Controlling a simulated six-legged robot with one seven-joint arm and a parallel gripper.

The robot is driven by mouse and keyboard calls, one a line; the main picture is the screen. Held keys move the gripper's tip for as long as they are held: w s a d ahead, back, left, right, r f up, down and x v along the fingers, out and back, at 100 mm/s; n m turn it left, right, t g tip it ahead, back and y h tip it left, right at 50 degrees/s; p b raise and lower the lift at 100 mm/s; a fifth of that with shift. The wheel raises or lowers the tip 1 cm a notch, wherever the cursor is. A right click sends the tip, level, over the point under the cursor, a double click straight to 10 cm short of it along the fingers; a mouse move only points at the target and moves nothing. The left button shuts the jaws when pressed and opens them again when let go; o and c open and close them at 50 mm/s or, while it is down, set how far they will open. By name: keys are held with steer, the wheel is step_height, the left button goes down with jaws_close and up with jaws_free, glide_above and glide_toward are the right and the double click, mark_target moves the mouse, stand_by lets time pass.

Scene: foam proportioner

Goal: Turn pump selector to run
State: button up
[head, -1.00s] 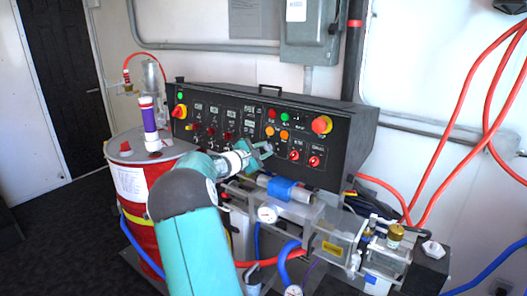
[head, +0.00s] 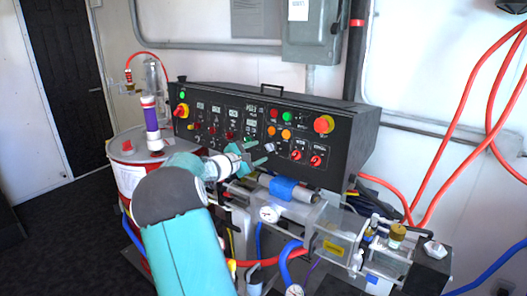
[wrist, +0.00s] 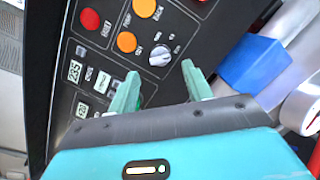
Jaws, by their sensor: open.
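The black control panel (head: 345,148) stands against the wall. A small grey-white selector knob (wrist: 160,55) sits on its face, among printed labels too small to read; I take it to be the pump selector. It also shows in the head view (head: 279,146), just right of my gripper. My gripper (wrist: 160,76) is open in front of the panel. In the wrist view its two green fingertips stand apart, one either side of and slightly below the knob, with nothing between them. I cannot tell whether either finger touches the panel.
Two red knobs (head: 306,157) sit right of the selector, with orange buttons (head: 279,133) above. A blue-wrapped pipe (head: 284,188) and gauge (head: 269,214) lie below my gripper.

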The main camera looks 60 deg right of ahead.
steer(key=v, duration=0.9)
steer(key=s+a+m+t+y, duration=0.2)
steer(key=a+y, duration=0.3)
steer(key=a, duration=1.3)
steer(key=s+a+f+m+t+y, duration=0.1)
steer(key=s+a+t+y, duration=0.4)
steer(key=a, duration=1.4)
steer(key=s+a+f+m+t+y, duration=0.1)
steer(key=a+y, duration=0.5)
steer(key=a, duration=1.2)
steer(key=s+m+t, duration=0.1)
steer(key=s+t, duration=0.1)
steer(key=shift+s+f+m+t+y, duration=0.25)
steer(key=shift+m+t+y, duration=0.05)
steer(key=shift+a, duration=0.15)
